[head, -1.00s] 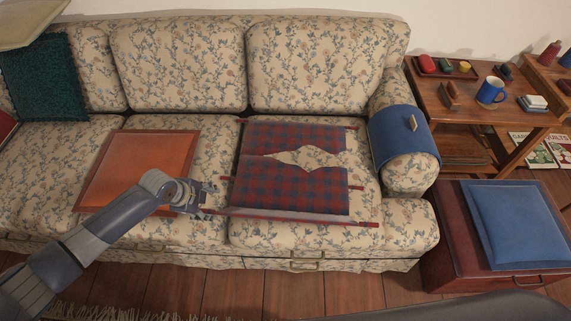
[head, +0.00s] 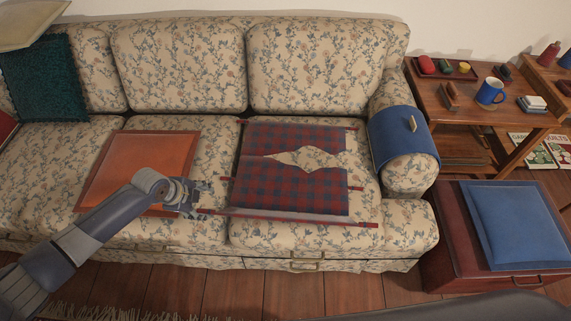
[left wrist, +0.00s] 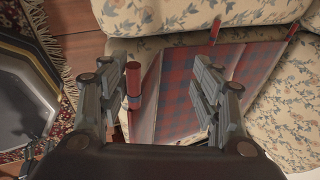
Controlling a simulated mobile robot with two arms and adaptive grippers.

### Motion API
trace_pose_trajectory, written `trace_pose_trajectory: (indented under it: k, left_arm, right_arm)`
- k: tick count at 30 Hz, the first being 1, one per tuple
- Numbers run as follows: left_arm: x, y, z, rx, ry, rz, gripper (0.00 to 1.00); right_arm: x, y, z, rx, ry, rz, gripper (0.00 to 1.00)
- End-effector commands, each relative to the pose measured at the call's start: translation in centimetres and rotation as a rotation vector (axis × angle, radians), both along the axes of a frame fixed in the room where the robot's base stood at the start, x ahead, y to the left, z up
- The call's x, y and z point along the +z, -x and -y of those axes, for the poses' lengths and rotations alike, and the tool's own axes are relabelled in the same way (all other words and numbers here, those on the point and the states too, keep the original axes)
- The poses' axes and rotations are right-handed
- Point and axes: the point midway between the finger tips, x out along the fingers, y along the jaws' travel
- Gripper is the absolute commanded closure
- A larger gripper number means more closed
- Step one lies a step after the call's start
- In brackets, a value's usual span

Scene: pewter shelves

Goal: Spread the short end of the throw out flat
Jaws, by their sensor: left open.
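The throw (head: 290,190) is a red and blue plaid cloth on the right seat cushion of the sofa. A ragged cream floral patch (head: 305,158) shows across its middle; I cannot tell whether it is bare cushion. Thin red strips stick out past the throw's sides, and a long one (head: 300,219) runs along its front. My left gripper (head: 202,198) is open, just left of the throw's front left corner. In the left wrist view, the throw (left wrist: 178,95) lies beyond the open fingers, and a red bar end (left wrist: 133,85) shows beside the left finger. My right gripper is not in view.
An orange-brown square panel (head: 125,165) lies on the middle cushion, behind my left arm. A blue cover (head: 404,138) drapes the right armrest. A side table (head: 455,115) with a blue mug (head: 490,91) and a chest with a blue cushion (head: 515,225) stand at the right.

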Motion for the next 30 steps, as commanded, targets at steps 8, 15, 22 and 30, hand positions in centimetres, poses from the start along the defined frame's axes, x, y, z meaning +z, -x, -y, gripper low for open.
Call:
trace_pose_trajectory:
  k: [8,15,22,30]
  left_arm:
    - [1.3,-0.5,-2.7,0.002,-0.001,0.002,0.42]
    - [2.1,-0.8,-4.7,0.003,-0.001,0.001,0.42]
    - [2.4,-0.9,-5.3,0.001,0.001,0.001,0.42]
    - [2.3,-0.9,-5.3,0.0,0.001,0.001,0.42]
  right_arm:
    - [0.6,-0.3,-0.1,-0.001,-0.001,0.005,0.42]
    - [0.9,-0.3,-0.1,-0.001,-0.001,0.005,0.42]
    - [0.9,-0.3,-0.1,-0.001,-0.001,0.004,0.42]
    - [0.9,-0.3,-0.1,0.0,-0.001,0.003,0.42]
